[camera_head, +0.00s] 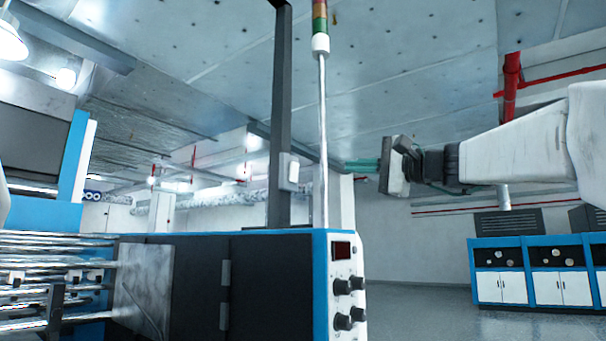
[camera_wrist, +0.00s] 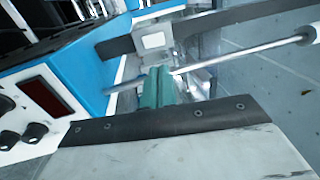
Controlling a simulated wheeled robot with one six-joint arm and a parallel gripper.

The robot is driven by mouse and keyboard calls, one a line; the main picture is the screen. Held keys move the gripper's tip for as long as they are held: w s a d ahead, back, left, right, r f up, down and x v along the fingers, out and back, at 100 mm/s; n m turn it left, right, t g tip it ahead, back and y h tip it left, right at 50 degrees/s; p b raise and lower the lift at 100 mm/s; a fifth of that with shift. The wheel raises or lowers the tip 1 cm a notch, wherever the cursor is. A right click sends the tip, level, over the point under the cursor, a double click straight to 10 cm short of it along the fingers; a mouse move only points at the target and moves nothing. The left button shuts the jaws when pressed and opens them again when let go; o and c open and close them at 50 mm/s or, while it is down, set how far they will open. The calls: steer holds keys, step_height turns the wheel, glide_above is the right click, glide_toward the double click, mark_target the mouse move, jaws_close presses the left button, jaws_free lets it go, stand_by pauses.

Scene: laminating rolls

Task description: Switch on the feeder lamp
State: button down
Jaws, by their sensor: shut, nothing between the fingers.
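A small white switch-like box (camera_head: 289,171) is fixed to the dark upright post (camera_head: 281,110) on top of the blue and black machine. In the wrist view the box (camera_wrist: 153,41) shows as a pale plate on the dark post, just beyond my fingertips. My gripper (camera_head: 348,166) has teal fingers that point left toward the post in the head view, with a visible gap to the box. In the wrist view the fingers (camera_wrist: 160,72) are together and empty. I cannot tell which light is the feeder lamp, or whether it is lit.
A thin metal pole (camera_head: 322,130) with a signal light (camera_head: 320,22) stands between my gripper and the post in the head view. The machine's end panel (camera_head: 346,290) has several black knobs and a dark red display. Blue cabinets (camera_head: 530,270) stand at the right.

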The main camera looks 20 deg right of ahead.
mark_target(296, 167)
steer(key=x, duration=1.3)
steer(key=shift+w+a, duration=0.15)
